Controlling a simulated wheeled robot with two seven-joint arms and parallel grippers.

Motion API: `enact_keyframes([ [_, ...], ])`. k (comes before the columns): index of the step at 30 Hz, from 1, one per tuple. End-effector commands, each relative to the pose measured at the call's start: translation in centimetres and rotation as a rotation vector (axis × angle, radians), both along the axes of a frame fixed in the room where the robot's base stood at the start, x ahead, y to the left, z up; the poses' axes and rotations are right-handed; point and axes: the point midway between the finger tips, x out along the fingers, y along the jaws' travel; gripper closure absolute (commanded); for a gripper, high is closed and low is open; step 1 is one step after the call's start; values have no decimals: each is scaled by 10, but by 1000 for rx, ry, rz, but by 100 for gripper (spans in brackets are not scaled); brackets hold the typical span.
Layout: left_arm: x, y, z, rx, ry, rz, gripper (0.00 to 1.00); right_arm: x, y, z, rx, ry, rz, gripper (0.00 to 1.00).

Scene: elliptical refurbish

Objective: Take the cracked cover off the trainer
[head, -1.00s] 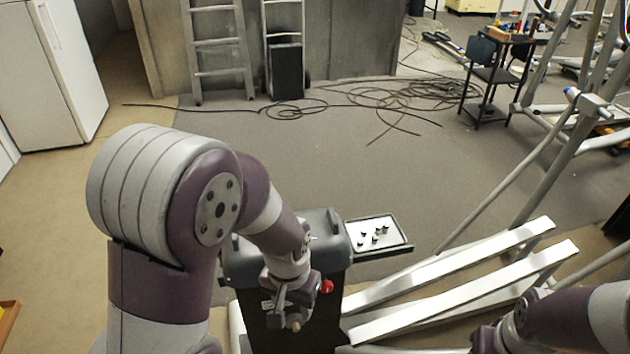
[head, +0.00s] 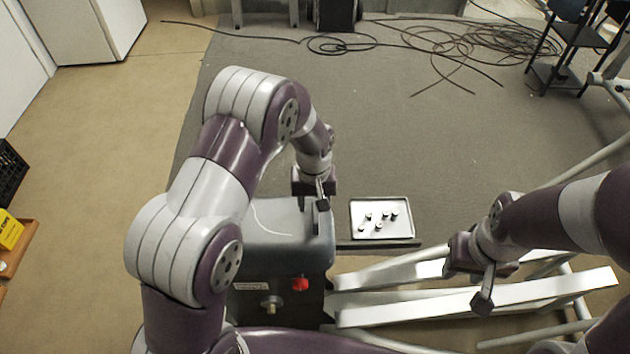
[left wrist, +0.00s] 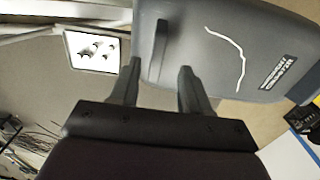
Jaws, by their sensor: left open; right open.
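The dark grey cover (head: 265,240) sits on top of the trainer's black housing (head: 255,318). A pale crack line runs across the cover and shows clearly in the left wrist view (left wrist: 232,45). A raised grip bar (left wrist: 160,42) stands on the cover near one end. My left gripper (head: 321,200) is at the cover's far right corner in the head view. In the left wrist view its two fingers (left wrist: 157,80) are apart, with the bar just beyond and between them, not gripped. My right gripper (head: 483,290) hangs open and empty above the white foot rails at right.
A tray (head: 381,218) with several small dark-topped parts is right of the cover. A red knob (head: 300,284) is on the housing front. White foot rails (head: 440,310) extend right. Cables (head: 450,40) lie on the floor behind. A yellow box (head: 9,230) is at far left.

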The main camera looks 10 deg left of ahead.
Motion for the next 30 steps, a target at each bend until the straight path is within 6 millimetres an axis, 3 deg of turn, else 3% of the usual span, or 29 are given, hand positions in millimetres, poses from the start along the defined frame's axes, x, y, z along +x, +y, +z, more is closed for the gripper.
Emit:
enact_keyframes([
  [6, 0, 0, -38, 0, 1, -1, 53, 0, 0, 4, 0, 0, 0, 57],
  [17, 1, 0, -50, -1, -2, -1, 53, 0, 0, 4, 0, 0, 0, 57],
  [18, 1, 0, -49, -1, -2, -1, 56, 0, 0, 4, 0, 0, 0, 57],
  [22, 0, 0, -49, -1, -2, -1, 99, 0, 0, 4, 0, 0, 0, 57],
  [25, 0, 0, -49, -1, -1, -1, 100, 0, 0, 4, 0, 0, 0, 57],
  [26, 0, 0, -49, -1, -1, -1, 82, 0, 0, 4, 0, 0, 0, 57],
  [27, 0, 0, -49, -1, -1, -1, 95, 0, 0, 4, 0, 0, 0, 57],
  [28, 0, 0, -49, -1, -1, -1, 100, 0, 0, 4, 0, 0, 0, 57],
  [30, 0, 0, -49, -1, -1, -1, 100, 0, 0, 4, 0, 0, 0, 57],
])
